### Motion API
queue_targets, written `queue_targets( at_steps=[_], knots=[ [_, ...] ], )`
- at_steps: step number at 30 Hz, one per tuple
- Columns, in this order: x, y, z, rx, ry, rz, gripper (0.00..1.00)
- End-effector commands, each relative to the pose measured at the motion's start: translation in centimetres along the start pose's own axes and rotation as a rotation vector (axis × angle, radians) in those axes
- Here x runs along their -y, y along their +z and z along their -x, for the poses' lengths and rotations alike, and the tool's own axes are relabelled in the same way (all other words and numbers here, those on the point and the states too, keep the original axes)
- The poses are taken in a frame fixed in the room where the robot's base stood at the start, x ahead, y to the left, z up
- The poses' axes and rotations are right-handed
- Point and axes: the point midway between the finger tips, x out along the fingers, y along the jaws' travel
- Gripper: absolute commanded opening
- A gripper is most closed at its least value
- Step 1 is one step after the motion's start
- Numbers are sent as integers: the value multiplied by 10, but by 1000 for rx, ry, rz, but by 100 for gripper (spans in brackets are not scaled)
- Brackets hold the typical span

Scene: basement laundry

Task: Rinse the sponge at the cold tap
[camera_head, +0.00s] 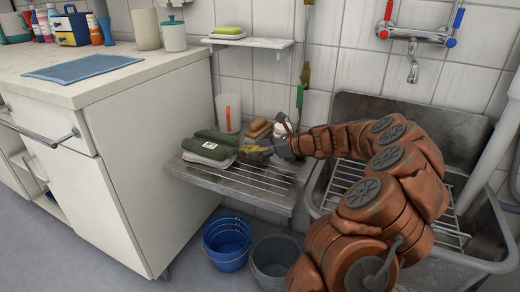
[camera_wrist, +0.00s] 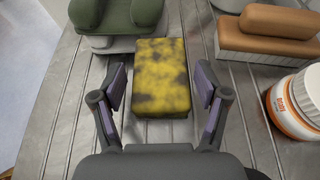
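A yellow sponge with dark stains (camera_wrist: 161,78) lies on the ribbed metal drainboard (camera_head: 205,177). In the wrist view my open gripper (camera_wrist: 160,92) has one finger on each side of the sponge, with gaps between. In the head view my gripper (camera_head: 272,145) is low over the drainboard and partly covers the sponge (camera_head: 255,157). The wall tap (camera_head: 412,68) is above the sink (camera_head: 455,255); it has a blue lever (camera_head: 459,18) on the right and a red lever (camera_head: 388,10) on the left. No water shows under the spout.
A white jar with an orange label (camera_wrist: 295,105) stands close on the right. A white container (camera_head: 228,112) stands behind. Buckets (camera_head: 227,243) are below.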

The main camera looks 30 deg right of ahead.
Motion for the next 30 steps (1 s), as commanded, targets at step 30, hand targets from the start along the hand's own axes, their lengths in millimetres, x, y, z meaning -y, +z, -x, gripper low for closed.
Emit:
queue_targets(
  at_steps=[30],
  knots=[
    [0, 4, 97, 0, -1, -3, 84]
  ],
)
